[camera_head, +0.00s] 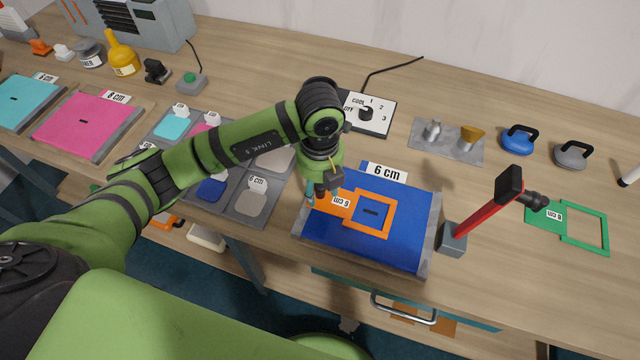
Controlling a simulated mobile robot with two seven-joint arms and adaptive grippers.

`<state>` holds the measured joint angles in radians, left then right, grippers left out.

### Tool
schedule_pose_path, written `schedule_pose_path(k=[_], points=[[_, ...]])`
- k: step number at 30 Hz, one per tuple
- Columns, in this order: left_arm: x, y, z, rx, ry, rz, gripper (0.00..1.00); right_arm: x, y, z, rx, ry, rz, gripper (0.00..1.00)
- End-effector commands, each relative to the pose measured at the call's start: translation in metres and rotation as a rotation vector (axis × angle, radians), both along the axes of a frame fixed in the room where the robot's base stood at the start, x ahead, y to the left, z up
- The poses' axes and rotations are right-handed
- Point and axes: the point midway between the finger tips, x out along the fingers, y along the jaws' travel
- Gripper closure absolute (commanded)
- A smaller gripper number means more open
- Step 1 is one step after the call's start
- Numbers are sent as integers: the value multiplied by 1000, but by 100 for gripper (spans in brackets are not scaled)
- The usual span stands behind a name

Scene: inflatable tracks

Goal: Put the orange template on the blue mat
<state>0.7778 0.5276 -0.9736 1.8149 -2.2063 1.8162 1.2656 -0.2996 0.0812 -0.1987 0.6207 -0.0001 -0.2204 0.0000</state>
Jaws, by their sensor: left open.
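The orange template (388,217), a square frame with a tab marked "6 cm", lies on the blue mat (405,250). Its frame surrounds a small dark slot on the mat, and its tab points left. The mat has grey edges and a "6 cm" sign at its back. My left gripper (320,193) is at the tab's left end, pointing down with its jaws open. The gripper partly hides the tab end, and I cannot tell whether it touches it. My right gripper is not in view.
A red-handled tool (484,210) stands in a grey block at the mat's right. A green template (603,230) lies farther right. A grey tray (262,219) with coloured patches lies left, beyond it a pink mat (85,125). A dial panel (378,115) stands behind.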

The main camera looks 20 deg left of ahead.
Motion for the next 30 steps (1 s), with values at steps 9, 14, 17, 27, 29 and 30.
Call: schedule_pose_path(k=[9, 14, 17, 27, 29, 30], points=[[2, 0, 28, -1, -8, -2, 55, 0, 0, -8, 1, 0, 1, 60], [2, -1, 65, -2, -8, -2, 55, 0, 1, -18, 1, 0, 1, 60], [2, 0, 88, 1, -8, -2, 55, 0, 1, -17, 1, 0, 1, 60], [0, 0, 122, 1, -2, 1, 55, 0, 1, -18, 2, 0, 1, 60], [0, 0, 123, 1, 0, 1, 55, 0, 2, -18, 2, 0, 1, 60], [0, 0, 123, 0, 1, 1, 55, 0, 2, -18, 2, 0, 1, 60]])
